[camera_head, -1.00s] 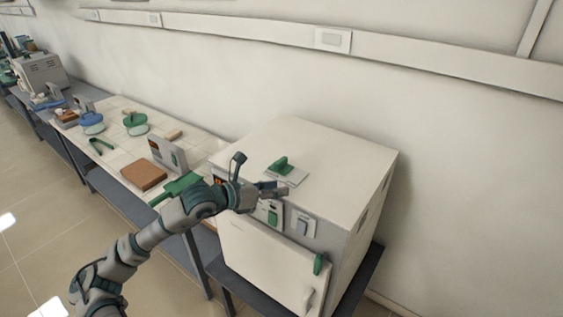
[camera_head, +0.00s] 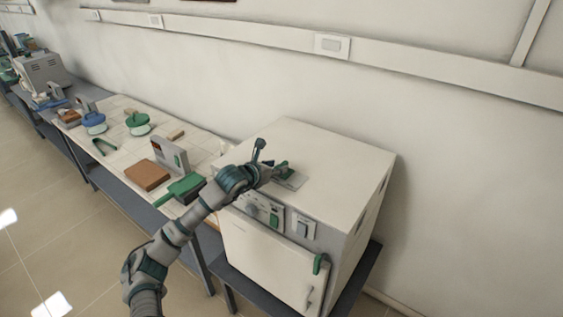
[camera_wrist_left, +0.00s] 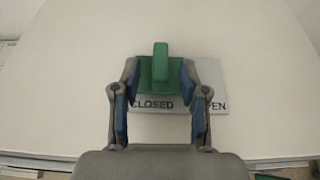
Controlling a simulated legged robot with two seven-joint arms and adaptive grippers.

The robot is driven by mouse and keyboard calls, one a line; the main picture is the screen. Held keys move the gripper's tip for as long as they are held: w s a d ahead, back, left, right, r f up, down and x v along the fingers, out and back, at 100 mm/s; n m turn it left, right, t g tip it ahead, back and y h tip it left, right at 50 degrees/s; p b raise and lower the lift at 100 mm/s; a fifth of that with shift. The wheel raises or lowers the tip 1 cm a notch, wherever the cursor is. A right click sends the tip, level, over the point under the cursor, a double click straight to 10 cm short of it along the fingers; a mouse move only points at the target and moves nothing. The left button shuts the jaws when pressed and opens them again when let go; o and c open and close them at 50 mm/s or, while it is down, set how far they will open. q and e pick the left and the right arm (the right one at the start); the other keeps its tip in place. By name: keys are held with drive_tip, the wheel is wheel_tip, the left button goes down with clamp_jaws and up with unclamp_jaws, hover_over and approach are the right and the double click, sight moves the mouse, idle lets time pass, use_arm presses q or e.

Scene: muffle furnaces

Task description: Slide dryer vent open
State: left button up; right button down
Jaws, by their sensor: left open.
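The dryer (camera_head: 330,165) is a white box-shaped oven. On its top is the vent, a light plate (camera_head: 295,181) with a green slider (camera_head: 281,168). In the left wrist view the green slider (camera_wrist_left: 160,68) has an upright tab and sits at the left of the plate (camera_wrist_left: 211,75), by the word "CLOSED". "PEN" shows at the right, its first letter hidden by a finger. My left gripper (camera_wrist_left: 158,80) is open, with one finger on each side of the slider; I cannot tell if they touch it. In the head view my left gripper (camera_head: 268,162) is at the vent. My right gripper is not in view.
The dryer's front has a control panel with a green switch (camera_head: 274,219) and a door with a green handle (camera_head: 318,264). A bench at the left holds a brown block (camera_head: 147,175), a green brush (camera_head: 182,188) and a grey meter (camera_head: 170,154). The wall stands behind.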

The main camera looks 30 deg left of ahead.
sight(282, 164)
use_arm(q)
drive_tip(key=shift+p+x, duration=0.3)
drive_tip(key=shift+x, duration=1.65)
clamp_jaws()
